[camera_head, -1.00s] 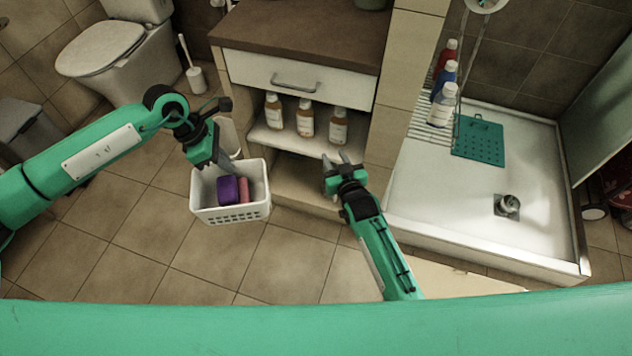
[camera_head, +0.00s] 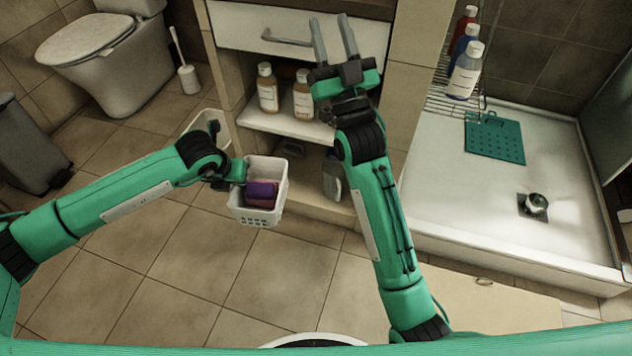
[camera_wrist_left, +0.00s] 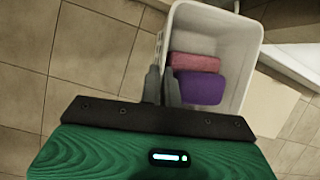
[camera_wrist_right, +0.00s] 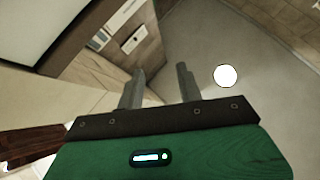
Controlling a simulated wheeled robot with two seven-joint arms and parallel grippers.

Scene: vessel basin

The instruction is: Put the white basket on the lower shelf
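The white basket (camera_head: 257,216) has slotted sides and holds a purple and a pink item. It also shows in the left wrist view (camera_wrist_left: 245,45), with a pale item inside too. My left gripper (camera_head: 238,172) is at the basket's left wall; its fingers (camera_wrist_left: 161,88) are close together on the rim. The lower shelf (camera_head: 304,197) is the bottom of the cabinet, just right of the basket; a pale bottle (camera_head: 332,178) stands at its right. My right gripper (camera_head: 334,40) is open and empty in front of the drawer, fingers apart (camera_wrist_right: 160,88).
The drawer (camera_head: 240,28) is shut. A white bin (camera_head: 203,125) stands left of the cabinet. A shower tray (camera_head: 450,180) lies to the right.

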